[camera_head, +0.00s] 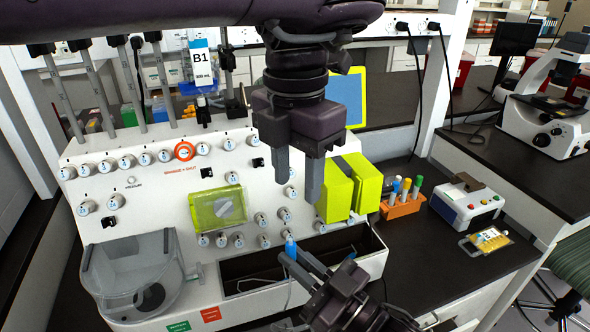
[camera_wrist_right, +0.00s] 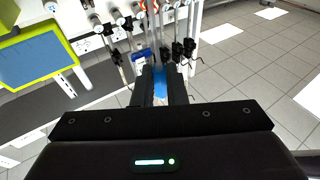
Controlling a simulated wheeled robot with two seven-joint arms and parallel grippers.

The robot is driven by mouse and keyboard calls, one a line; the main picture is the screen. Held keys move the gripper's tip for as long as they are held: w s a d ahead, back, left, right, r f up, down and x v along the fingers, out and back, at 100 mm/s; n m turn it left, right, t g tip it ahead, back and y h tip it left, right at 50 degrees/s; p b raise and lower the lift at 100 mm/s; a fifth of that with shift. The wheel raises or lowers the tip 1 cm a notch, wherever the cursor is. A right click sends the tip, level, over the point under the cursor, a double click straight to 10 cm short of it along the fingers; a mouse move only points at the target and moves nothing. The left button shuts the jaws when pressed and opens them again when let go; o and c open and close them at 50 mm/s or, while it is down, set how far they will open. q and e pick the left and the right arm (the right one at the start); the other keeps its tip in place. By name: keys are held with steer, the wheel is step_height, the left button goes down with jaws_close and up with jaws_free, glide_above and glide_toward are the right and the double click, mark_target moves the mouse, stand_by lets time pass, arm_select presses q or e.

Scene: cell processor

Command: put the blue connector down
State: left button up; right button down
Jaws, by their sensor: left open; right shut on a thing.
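The blue connector (camera_head: 290,248) stands up from the tips of my right gripper (camera_head: 296,262), just in front of the machine's white panel, over the dark trough. In the right wrist view, the blue connector (camera_wrist_right: 160,76) is between the two dark fingers of the right gripper (camera_wrist_right: 163,82), which are shut on it. A pale part shows below the blue. My left gripper (camera_head: 299,178) is open and empty, pointing down higher up in front of the panel. I cannot tell whether the connector touches anything besides the fingers.
The white machine panel (camera_head: 150,215) has many round ports and a green-yellow cover (camera_head: 217,208). The dark trough (camera_head: 240,272) runs along its lower front. A grey basin (camera_head: 125,262) is at left. An orange tube rack (camera_head: 402,206) and a small white device (camera_head: 467,203) stand at right.

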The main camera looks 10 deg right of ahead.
mark_target(295, 243)
arm_select(q)
step_height(295, 243, down, 12)
steer(key=shift+w+a+r, duration=0.1)
steer(key=shift+a, duration=0.05)
stand_by(0.4)
jaws_close()
arm_select(e)
steer(key=c, duration=1.4)
jaws_free()
